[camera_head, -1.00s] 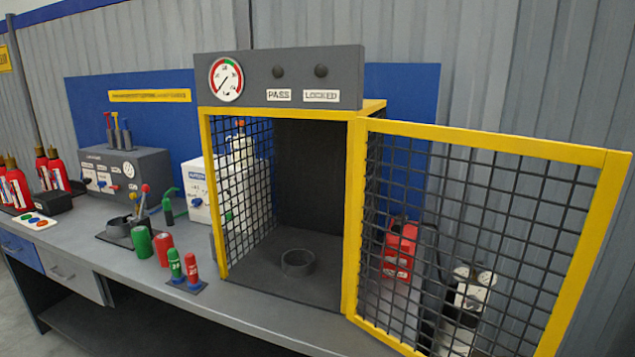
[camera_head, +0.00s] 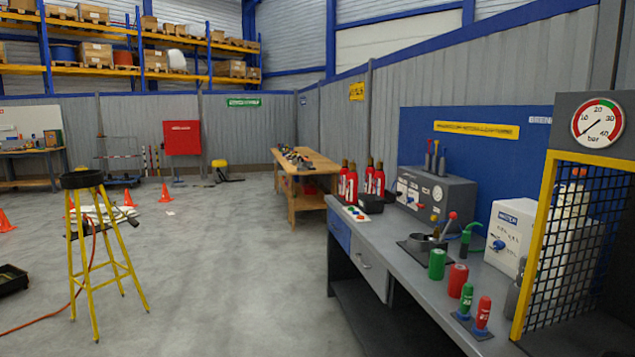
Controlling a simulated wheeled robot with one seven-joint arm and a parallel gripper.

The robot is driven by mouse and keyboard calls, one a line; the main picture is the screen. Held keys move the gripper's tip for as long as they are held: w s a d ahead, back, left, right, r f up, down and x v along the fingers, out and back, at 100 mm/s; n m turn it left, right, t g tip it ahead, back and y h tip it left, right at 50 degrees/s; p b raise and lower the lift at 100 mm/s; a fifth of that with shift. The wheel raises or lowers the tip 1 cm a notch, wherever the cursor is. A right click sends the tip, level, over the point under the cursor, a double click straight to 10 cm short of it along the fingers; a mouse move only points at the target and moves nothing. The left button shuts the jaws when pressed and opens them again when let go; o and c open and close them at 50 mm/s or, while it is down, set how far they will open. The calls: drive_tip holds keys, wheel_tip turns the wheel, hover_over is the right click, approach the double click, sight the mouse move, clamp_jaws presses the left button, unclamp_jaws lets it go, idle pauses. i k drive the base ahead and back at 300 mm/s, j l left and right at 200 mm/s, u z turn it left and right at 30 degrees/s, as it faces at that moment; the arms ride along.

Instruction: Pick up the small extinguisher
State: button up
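Several red extinguishers (camera_head: 362,180) with brass-coloured tops and white labels stand together at the far end of the grey workbench (camera_head: 385,258). A black holder (camera_head: 371,204) sits in front of them and hides part of their bases. I cannot tell which one the task means by small. My gripper is not in view, and nothing of my arm shows.
The yellow-framed cage (camera_head: 541,235) stands at the right. A green cylinder (camera_head: 437,264), a red cylinder (camera_head: 457,280) and a grey control box (camera_head: 437,196) are on the bench. A yellow stool (camera_head: 83,181) stands at left. The floor (camera_head: 235,250) between is clear.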

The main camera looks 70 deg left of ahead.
sight(343, 173)
drive_tip(key=u, duration=2.15)
drive_tip(key=i+j+u, duration=0.25)
drive_tip(key=i, duration=0.25)
drive_tip(key=i+j+u, duration=0.25)
drive_tip(key=i, duration=0.75)
drive_tip(key=i+u, duration=0.25)
drive_tip(key=i, duration=0.75)
